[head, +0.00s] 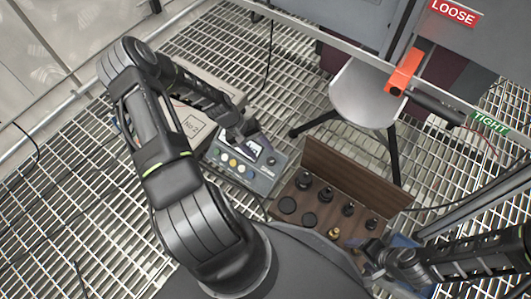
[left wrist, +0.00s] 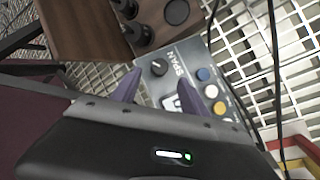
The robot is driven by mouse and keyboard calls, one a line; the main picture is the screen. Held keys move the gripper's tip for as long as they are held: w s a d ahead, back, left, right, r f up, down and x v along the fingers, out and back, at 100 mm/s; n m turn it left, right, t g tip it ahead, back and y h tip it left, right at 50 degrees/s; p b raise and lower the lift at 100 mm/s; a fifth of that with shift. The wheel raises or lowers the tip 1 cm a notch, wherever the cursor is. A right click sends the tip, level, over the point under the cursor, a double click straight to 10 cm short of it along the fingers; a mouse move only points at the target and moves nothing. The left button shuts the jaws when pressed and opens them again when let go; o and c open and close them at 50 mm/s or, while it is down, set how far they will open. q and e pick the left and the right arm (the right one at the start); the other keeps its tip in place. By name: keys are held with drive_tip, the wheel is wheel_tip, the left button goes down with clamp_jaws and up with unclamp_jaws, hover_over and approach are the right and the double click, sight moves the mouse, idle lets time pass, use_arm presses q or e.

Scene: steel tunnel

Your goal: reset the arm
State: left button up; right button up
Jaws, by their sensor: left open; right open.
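My left arm arches in from the left in the head view, and its gripper (head: 246,134) hangs over the upper part of a grey control box (head: 262,183). In the left wrist view the two purple-grey fingers of the left gripper (left wrist: 158,92) are apart, with nothing between them. The control box (left wrist: 155,88) lies beyond them, with a black knob and blue, white and yellow buttons. My right gripper (head: 368,250) is low at the right of the head view, beside the front of a wooden case; its fingers are small and partly hidden there.
The open wooden case (head: 350,170) holds several black weights or knobs. A grey stool (head: 368,95) stands behind it. An orange-red lever (head: 404,72) sits near signs reading LOOSE (head: 453,12) and TIGHT (head: 490,123). Cables cross the grating floor (head: 70,220), which is mostly clear at left.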

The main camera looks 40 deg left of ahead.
use_arm(q)
drive_tip(key=shift+v, duration=0.85)
use_arm(e)
drive_tip(key=shift+r, duration=0.3)
use_arm(q)
drive_tip(key=s+d+r+m+g+y, duration=0.1)
drive_tip(key=s+d+m, duration=0.35)
drive_tip(key=d, duration=0.95)
drive_tip(key=s+d+m+y, duration=0.1)
drive_tip(key=s+d+m, duration=0.35)
drive_tip(key=d, duration=0.85)
drive_tip(key=s+d+r+p, duration=0.1)
drive_tip(key=s+r+p, duration=0.1)
drive_tip(key=r+p, duration=1.3)
drive_tip(key=s+d+r+n+p, duration=0.1)
drive_tip(key=r+p, duration=1.4)
drive_tip(key=shift+s+r+n+g+h, duration=0.15)
drive_tip(key=shift+s+n+g+h, duration=0.15)
drive_tip(key=shift+s+h, duration=0.1)
use_arm(e)
wheel_tip(320, 180, up, 30)
drive_tip(key=s+a, duration=0.1)
drive_tip(key=s, duration=0.1)
drive_tip(key=shift+a+g, duration=0.3)
drive_tip(key=shift+a, duration=0.1)
